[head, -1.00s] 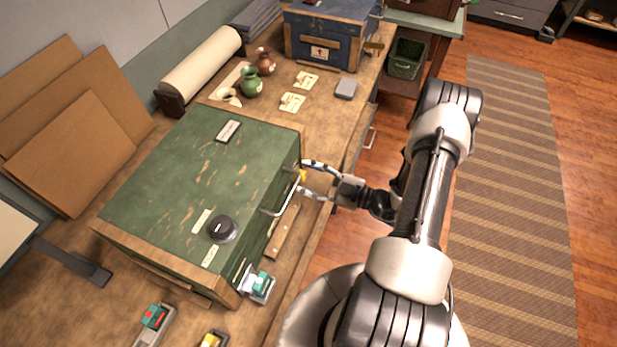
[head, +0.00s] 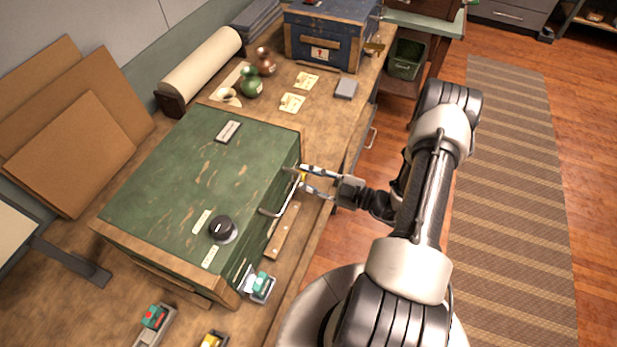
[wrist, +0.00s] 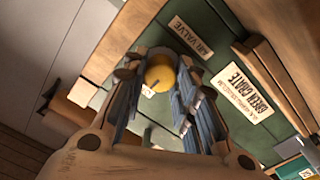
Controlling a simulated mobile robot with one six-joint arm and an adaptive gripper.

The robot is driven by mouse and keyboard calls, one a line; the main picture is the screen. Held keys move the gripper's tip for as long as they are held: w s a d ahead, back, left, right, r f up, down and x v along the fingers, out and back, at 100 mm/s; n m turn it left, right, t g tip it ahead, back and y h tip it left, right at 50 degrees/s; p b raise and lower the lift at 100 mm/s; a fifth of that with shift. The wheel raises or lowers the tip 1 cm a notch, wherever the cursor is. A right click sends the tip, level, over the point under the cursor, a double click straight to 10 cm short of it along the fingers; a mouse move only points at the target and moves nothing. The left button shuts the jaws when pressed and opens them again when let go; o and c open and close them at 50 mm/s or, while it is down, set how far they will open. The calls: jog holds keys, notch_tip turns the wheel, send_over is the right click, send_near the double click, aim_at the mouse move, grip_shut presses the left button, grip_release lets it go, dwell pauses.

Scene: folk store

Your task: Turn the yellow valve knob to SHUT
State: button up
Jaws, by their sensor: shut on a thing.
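The yellow valve knob (wrist: 159,73) is round and sits on the front face of the green crate (head: 190,160), near an "AIR VALVE" label (wrist: 192,36). In the head view only a bit of the knob (head: 303,178) shows between the fingers. My gripper (wrist: 155,75) has its fingers on either side of the knob and is shut on it. In the head view my gripper (head: 303,177) reaches the crate's face from the right. The knob's pointer and any SHUT mark cannot be read clearly.
A metal handle (head: 285,200) sticks out of the crate face close to my fingers. A black dial (head: 222,229) is on the crate top. A blue crate (head: 330,40), small jugs (head: 251,83) and cards (head: 292,103) stand farther back on the bench. Open floor lies right of my arm.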

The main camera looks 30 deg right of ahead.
jog(key=n, duration=0.4)
jog(key=shift+n, duration=0.3)
jog(key=n, duration=0.4)
jog(key=shift+n, duration=0.4)
jog(key=n, duration=0.4)
jog(key=shift+n+b, duration=0.35)
jog(key=shift+n, duration=1.85)
jog(key=o, duration=1.1)
